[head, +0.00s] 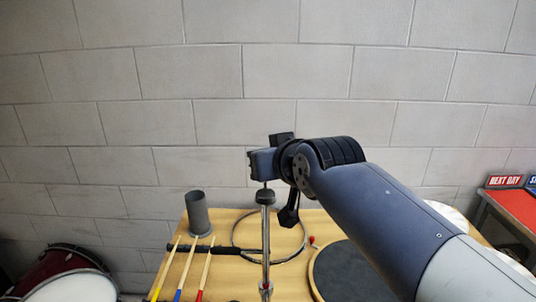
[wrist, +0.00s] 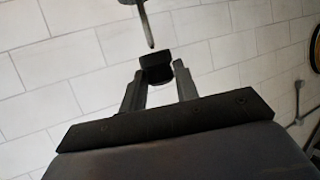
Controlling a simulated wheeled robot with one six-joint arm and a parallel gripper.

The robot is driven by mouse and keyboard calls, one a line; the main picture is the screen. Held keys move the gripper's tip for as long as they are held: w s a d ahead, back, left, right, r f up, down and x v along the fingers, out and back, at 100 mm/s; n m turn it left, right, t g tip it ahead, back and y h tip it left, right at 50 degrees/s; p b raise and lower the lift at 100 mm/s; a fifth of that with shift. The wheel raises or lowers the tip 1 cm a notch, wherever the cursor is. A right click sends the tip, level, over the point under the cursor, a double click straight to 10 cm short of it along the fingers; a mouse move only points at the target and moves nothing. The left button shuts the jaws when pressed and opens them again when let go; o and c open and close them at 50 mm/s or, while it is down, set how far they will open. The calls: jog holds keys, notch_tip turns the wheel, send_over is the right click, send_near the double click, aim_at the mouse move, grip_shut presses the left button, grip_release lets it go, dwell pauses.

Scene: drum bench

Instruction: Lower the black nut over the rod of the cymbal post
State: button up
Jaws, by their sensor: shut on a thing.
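My gripper (wrist: 158,84) is shut on the black nut (wrist: 155,68), which sits between its fingertips in the wrist view. The thin metal rod (wrist: 147,28) of the cymbal post comes down from the top edge of that view, its tip close to the nut. The tip appears just clear of the nut; I cannot tell how well they line up in depth. In the head view the chrome cymbal post (head: 265,235) stands upright with a dark piece near its top, directly below my gripper (head: 258,164). The nut cannot be made out there.
The post rises from a wooden bench (head: 230,275). A grey cup (head: 196,213), drumsticks (head: 185,270), a metal hoop (head: 240,233) and a round dark pad (head: 345,275) are around it. A block wall (head: 300,70) stands behind. A drum (head: 75,280) is at lower left.

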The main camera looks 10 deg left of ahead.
aim_at(268, 197)
jog(key=shift+f+b, duration=2.35)
jog(key=shift+f, duration=0.3)
jog(key=o, duration=1)
jog(key=b+v, duration=0.2)
jog(key=v, duration=0.8)
jog(key=shift+s+d, duration=0.25)
jog(key=shift+s, duration=0.1)
